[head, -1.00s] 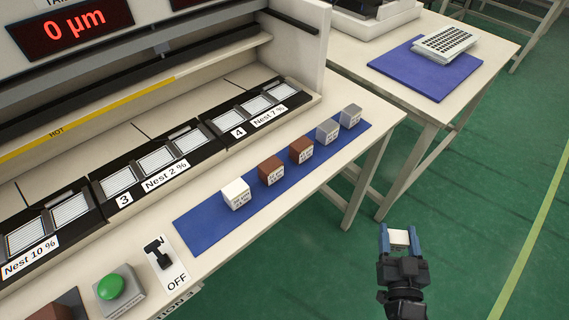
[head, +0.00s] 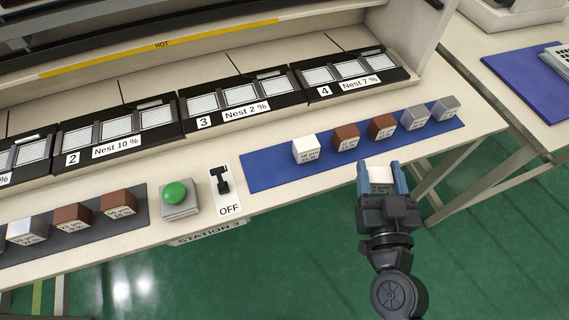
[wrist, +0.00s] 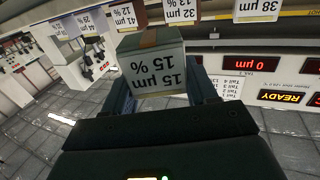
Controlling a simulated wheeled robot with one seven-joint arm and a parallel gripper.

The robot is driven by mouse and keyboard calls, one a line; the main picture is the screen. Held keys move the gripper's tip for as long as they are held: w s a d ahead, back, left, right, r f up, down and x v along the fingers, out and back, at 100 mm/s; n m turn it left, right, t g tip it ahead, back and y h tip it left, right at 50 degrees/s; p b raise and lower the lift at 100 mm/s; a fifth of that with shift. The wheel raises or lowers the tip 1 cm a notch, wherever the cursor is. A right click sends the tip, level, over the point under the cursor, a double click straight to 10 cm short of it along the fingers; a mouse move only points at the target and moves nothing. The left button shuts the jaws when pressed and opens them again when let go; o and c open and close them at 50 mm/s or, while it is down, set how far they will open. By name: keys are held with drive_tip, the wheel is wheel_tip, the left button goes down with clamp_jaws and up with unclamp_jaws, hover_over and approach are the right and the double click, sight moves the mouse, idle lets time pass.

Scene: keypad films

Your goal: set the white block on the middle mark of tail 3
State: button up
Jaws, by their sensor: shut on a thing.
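My gripper (head: 382,178) is shut on a pale block (head: 378,176) and holds it over the floor side of the bench's front edge. In the wrist view the held block (wrist: 151,70) has a label reading 15 µm, 15 %, upside down. Tail 3 (head: 240,105) is a black unit labelled 3, Nest 2 %, with three pale pads in a row. Its middle pad (head: 241,95) is bare. The gripper is right of and nearer than tail 3.
Two brown blocks (head: 346,136) and two grey blocks (head: 414,117) stand on the blue mat. A green button (head: 175,193) and a switch at OFF (head: 223,182) are left of it. Tail 4 (head: 350,75) and tail 2 (head: 118,135) flank tail 3. A second table is right.

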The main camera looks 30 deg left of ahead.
drive_tip(key=s+a+r+n+g+y, duration=0.4)
drive_tip(key=a+r, duration=0.4)
drive_tip(key=a, duration=0.2)
drive_tip(key=shift+s+r+y, duration=0.3)
drive_tip(key=shift+s+y, duration=0.2)
drive_tip(key=shift+s, duration=0.5)
drive_tip(key=shift+a, duration=0.1)
drive_tip(key=a+f, duration=0.2)
drive_tip(key=a, duration=0.2)
drive_tip(key=a+f, duration=0.2)
drive_tip(key=a, duration=0.1)
drive_tip(key=a+f+p, duration=0.1)
drive_tip(key=a+f, duration=0.2)
drive_tip(key=a, duration=0.1)
drive_tip(key=shift+a+f, duration=0.1)
drive_tip(key=shift+a, duration=0.25)
drive_tip(key=shift+f+b, duration=1.6)
drive_tip(key=shift+f, duration=0.15)
drive_tip(key=shift+f, duration=0.2)
drive_tip(key=o, duration=1.3)
